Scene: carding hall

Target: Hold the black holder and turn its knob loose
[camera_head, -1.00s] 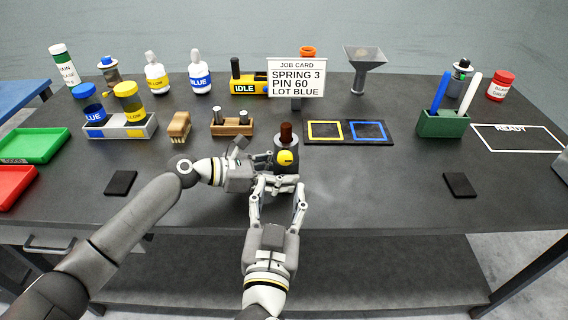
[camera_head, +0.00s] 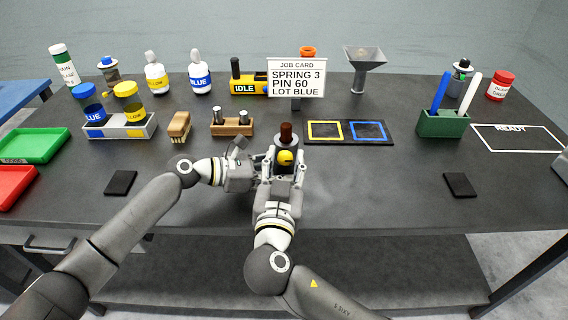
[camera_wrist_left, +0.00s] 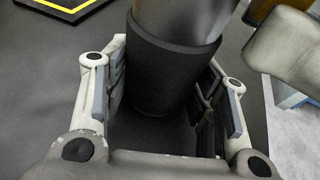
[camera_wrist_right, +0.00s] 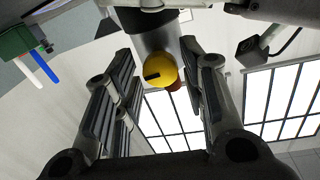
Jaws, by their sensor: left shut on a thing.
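The black holder (camera_wrist_left: 160,75) stands between the fingers of my left gripper (camera_wrist_left: 170,100), which is shut on its dark lower body. In the head view the holder (camera_head: 284,142) shows a grey top, a brown piece above it and a yellow knob (camera_head: 285,157) facing me. My right gripper (camera_head: 280,180) is just in front of the knob. In the right wrist view its fingers (camera_wrist_right: 158,95) are apart, with the yellow knob (camera_wrist_right: 160,70) between and beyond them; I see no contact. In the head view my left gripper (camera_head: 255,172) comes at the holder from the left.
The job card (camera_head: 296,78) stands behind the holder. A wooden block with pins (camera_head: 232,128) is to the left, and a mat with yellow and blue squares (camera_head: 348,141) to the right. A green pen box (camera_head: 442,124) is farther right. The table front right is mostly clear.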

